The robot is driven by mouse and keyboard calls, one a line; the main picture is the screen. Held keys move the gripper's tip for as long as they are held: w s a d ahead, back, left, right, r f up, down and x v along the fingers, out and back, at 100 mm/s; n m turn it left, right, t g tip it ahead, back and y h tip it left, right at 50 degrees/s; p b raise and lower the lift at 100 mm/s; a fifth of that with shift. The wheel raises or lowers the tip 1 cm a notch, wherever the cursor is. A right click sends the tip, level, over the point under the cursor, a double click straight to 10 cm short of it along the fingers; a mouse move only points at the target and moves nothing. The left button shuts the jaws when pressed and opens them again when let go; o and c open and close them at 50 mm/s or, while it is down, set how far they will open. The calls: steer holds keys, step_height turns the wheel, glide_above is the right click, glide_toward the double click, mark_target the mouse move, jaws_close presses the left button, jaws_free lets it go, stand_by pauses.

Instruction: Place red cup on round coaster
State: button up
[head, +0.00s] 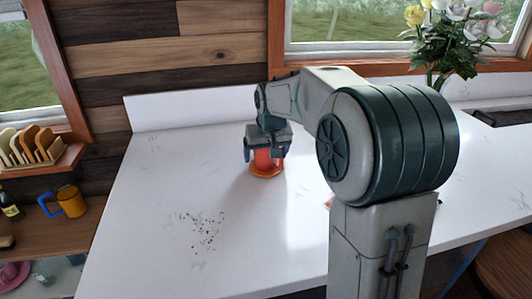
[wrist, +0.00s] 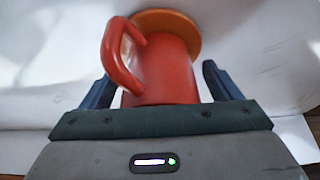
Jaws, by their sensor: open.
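The red cup (head: 264,158) stands on the round orange coaster (head: 266,171) on the white counter in the head view. In the wrist view the red cup (wrist: 165,70) shows its handle towards the upper left, and the coaster (wrist: 182,21) shows past the cup's far end. My gripper (head: 265,155) is over the cup. In the wrist view my gripper (wrist: 158,85) has one finger on each side of the cup, with gaps between the fingers and the cup. The gripper is open. Part of the cup is hidden behind the gripper in the head view.
The white counter (head: 150,220) is mostly clear, with a patch of dark specks (head: 203,228) at front centre. A flower bouquet (head: 455,38) stands at the back right. A lower wooden shelf at left holds an orange mug (head: 72,201). My arm hides part of the counter's right side.

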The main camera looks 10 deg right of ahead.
steer(key=shift+r, duration=0.25)
steer(key=v, duration=1.1)
steer(key=shift+s+r, duration=0.25)
steer(key=shift+r, duration=0.1)
